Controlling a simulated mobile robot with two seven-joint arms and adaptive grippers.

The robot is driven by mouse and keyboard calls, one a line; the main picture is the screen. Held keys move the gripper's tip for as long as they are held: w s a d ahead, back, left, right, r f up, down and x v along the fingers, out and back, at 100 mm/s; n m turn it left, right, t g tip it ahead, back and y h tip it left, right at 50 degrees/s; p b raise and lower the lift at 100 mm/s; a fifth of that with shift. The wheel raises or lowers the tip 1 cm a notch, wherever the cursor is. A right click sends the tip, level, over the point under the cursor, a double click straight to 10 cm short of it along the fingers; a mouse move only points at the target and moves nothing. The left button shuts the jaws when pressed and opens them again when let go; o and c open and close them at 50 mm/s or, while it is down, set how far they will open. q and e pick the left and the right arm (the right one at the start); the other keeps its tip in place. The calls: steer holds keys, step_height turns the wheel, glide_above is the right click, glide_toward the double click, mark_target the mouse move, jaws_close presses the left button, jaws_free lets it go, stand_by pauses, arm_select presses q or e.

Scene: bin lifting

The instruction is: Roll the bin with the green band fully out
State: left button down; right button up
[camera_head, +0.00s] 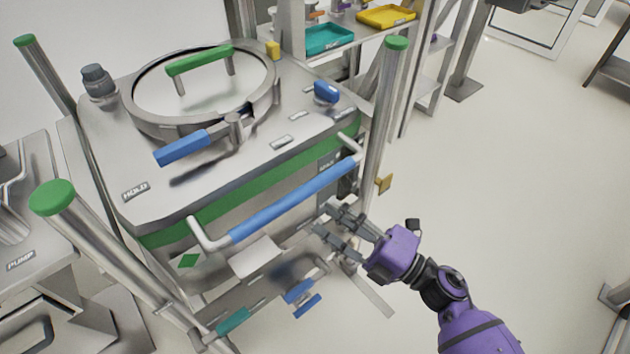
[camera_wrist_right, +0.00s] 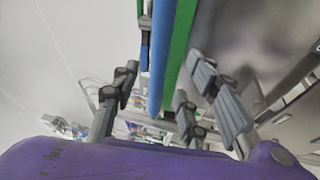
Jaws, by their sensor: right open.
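The steel bin (camera_head: 165,218) has a green band (camera_head: 285,172) around its upper body and stands inside a frame with green-capped posts. A blue push handle (camera_head: 292,200) runs along its near side. In the right wrist view the blue handle (camera_wrist_right: 162,60) and green band (camera_wrist_right: 181,45) run up between the finger pairs. My right gripper (camera_head: 332,226) is open and empty, beside the right part of the handle and a little short of it; I see no contact. It also shows in the right wrist view (camera_wrist_right: 163,88). My left gripper is out of view.
A green-capped post (camera_head: 380,120) rises close by the bin's right corner, and another (camera_head: 100,245) by its near left. A blue pedal (camera_head: 301,297) sits low in front. A shelf with a teal tray (camera_head: 328,40) stands behind. The floor at right is clear.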

mark_target(303, 200)
steer(key=w+a+n, duration=0.1)
steer(key=a, duration=0.1)
steer(key=w+a+r+n+g+p, duration=0.1)
steer(key=a, duration=0.1)
steer(key=w+a+r+n+y, duration=0.1)
steer(key=a, duration=0.1)
steer(key=shift+w+a+g, duration=0.1)
steer(key=shift+w+g, duration=0.05)
steer(key=shift+g, duration=0.15)
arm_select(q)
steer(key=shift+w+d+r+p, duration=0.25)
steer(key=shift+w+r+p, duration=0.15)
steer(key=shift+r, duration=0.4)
arm_select(e)
steer(key=shift+w+a+f, duration=0.1)
steer(key=shift+w+a, duration=0.25)
steer(key=shift+a, duration=0.2)
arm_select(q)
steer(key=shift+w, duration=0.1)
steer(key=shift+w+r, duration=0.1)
arm_select(e)
jaws_close()
